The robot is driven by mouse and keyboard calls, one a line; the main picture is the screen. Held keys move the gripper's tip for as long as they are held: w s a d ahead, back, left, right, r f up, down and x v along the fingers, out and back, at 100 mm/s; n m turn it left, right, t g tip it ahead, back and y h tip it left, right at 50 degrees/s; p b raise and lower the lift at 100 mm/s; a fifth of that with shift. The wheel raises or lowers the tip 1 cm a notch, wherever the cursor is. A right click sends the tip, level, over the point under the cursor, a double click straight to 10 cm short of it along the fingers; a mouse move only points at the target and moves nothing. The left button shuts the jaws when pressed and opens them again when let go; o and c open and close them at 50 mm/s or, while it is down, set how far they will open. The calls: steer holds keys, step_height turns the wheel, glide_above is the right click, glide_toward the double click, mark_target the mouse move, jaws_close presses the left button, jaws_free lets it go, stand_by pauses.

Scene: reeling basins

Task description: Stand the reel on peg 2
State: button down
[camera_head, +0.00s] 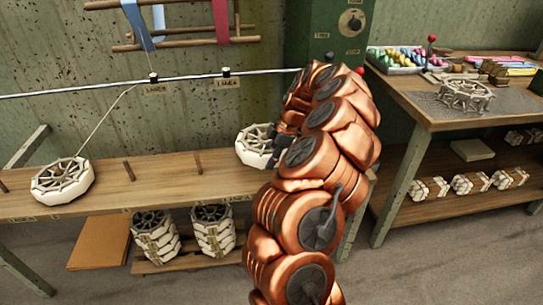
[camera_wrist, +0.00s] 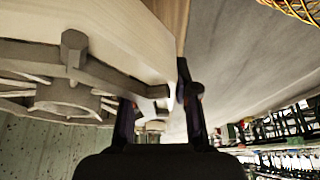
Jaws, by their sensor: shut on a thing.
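A cream reel with a dark spoked face (camera_head: 254,144) is at the right part of the wooden bench (camera_head: 150,187). My gripper (camera_head: 276,146) is at its right edge, shut on its rim. In the wrist view the reel (camera_wrist: 70,65) fills the upper left, and a grey end of its frame lies between the fingers of my gripper (camera_wrist: 158,98). I cannot tell whether the reel touches the bench. Two bare pegs (camera_head: 128,171) (camera_head: 170,162) stand upright left of it. Another peg (camera_head: 4,187) is at the far left. The peg labels are too small to read.
A similar reel (camera_head: 63,182) sits tilted on the bench's left, a thread rising from it to a rail (camera_head: 110,88). Stacked reels (camera_head: 155,236) stand below the bench. A side table (camera_head: 450,112) at right holds another frame and coloured items. My arm hides the bench's right end.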

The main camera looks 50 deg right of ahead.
mark_target(285, 151)
steer(key=shift+f+b, duration=1.65)
steer(key=shift+f, duration=1.6)
steer(key=c, duration=0.8)
jaws_free()
steer(key=shift+f, duration=0.1)
steer(key=v, duration=1.2)
steer(key=shift+w, duration=0.1)
